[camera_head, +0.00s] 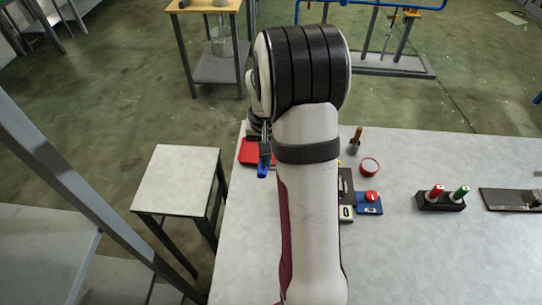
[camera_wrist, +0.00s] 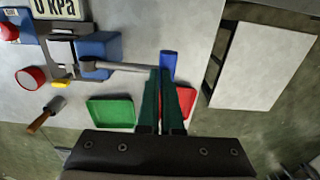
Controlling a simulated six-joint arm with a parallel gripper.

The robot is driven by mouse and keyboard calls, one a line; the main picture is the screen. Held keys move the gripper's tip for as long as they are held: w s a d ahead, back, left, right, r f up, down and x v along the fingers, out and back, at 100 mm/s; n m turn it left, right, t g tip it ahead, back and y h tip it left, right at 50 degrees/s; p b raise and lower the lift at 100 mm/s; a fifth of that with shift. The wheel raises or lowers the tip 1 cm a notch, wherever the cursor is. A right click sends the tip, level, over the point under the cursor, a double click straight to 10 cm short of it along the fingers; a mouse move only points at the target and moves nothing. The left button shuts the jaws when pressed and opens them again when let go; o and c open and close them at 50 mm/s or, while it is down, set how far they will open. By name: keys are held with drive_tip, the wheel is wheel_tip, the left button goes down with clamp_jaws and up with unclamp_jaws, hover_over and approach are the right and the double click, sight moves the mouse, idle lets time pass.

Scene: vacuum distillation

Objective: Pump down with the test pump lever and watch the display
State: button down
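The test pump shows in the wrist view as a blue block (camera_wrist: 98,45) with a grey lever rod (camera_wrist: 122,66) running right to a blue handle (camera_wrist: 168,62). My gripper (camera_wrist: 162,76) has its dark green fingers close together at this handle, and they look shut on it. In the head view the blue handle (camera_head: 263,168) sticks out below my gripper (camera_head: 266,146), near the table's left edge. The display (camera_wrist: 57,8) reads "0 kPa" in the wrist view, partly cut off at the top. My arm hides most of the pump in the head view.
A green tray (camera_wrist: 110,112) and a red tray (camera_wrist: 186,99) lie near the fingers. A red round item (camera_head: 369,167), a wooden-handled tool (camera_head: 356,138) and a black holder (camera_head: 441,201) stand right of my arm. A side table (camera_head: 178,176) stands left.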

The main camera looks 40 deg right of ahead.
wheel_tip(320, 180, down, 4)
drive_tip(key=shift+f, duration=0.1)
wheel_tip(320, 180, up, 8)
drive_tip(key=shift+r, duration=0.1)
idle(0.4)
drive_tip(key=shift+f, duration=0.2)
idle(1.0)
drive_tip(key=shift+r, duration=0.15)
idle(1.3)
idle(0.5)
idle(1.6)
idle(0.5)
wheel_tip(320, 180, up, 6)
idle(0.4)
idle(0.9)
